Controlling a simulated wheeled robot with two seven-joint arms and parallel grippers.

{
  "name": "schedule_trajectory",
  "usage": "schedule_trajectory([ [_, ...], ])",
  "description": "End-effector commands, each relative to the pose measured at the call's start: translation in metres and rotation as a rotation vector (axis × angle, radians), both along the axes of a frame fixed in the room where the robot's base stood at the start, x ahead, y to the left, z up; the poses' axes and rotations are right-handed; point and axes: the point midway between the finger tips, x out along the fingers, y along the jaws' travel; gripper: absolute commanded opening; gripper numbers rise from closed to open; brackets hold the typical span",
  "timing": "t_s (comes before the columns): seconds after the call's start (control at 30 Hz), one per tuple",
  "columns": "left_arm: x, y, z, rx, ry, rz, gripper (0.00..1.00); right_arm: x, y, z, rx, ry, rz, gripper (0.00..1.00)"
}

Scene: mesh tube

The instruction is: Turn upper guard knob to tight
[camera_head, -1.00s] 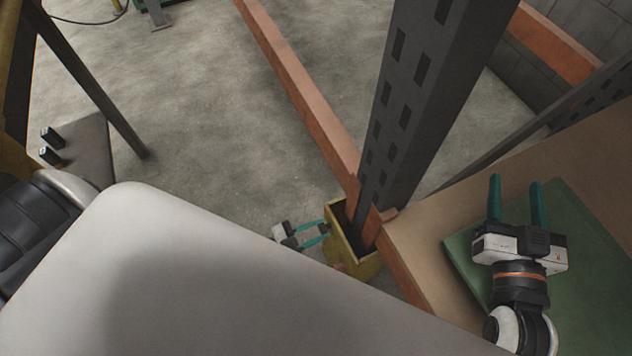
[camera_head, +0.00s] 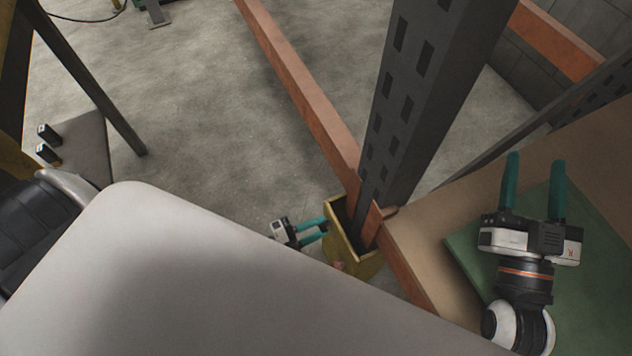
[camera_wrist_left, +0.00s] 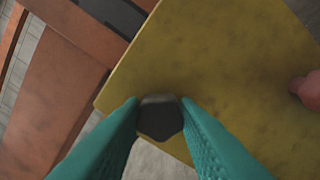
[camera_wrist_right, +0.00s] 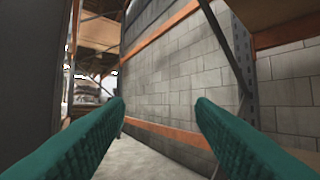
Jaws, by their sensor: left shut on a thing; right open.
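A yellow guard (camera_head: 357,259) wraps the foot of the dark rack post (camera_head: 400,110). Its flat yellow face fills much of the left wrist view (camera_wrist_left: 215,70). My left gripper (camera_head: 326,230) is at the guard's left side. In the left wrist view its teal fingers are closed on a small dark faceted knob (camera_wrist_left: 160,118) in front of the yellow face. A second, reddish knob (camera_wrist_left: 308,90) shows at the right edge of that view, apart from the fingers. My right gripper (camera_head: 534,188) is open and empty above the green board; its fingers also show in the right wrist view (camera_wrist_right: 160,125).
The rack's wooden shelf (camera_head: 430,240) carries a green board (camera_head: 470,250) at the right. An orange beam (camera_head: 300,90) runs from the post toward the back. Open concrete floor (camera_head: 220,120) lies left of it. A block wall (camera_wrist_right: 180,70) stands ahead of my right gripper.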

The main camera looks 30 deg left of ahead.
Motion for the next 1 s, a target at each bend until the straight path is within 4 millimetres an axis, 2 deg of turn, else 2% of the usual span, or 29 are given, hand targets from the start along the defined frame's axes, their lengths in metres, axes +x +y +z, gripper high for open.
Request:
schedule_trajectory([
  [0.3,-0.001,0.001,-0.002,0.095,-0.068,0.0,0.05,-0.005,0.001,0.011,0.022,-0.079,0.005,0.5],
  [0.8,-0.002,0.001,-0.002,0.111,-0.079,0.001,0.05,-0.005,0.001,0.013,0.026,-0.091,0.006,0.5],
  [0.83,-0.002,0.001,-0.002,0.111,-0.079,0.001,0.33,-0.005,0.001,0.013,0.026,-0.09,0.006,0.5],
  [0.93,-0.001,0.001,-0.002,0.11,-0.08,0.0,0.49,-0.005,0.001,0.013,0.026,-0.09,0.006,0.5],
  [1.0,-0.001,0.001,-0.001,0.11,-0.08,0.001,0.5,-0.005,0.001,0.013,0.026,-0.09,0.006,0.5],
])
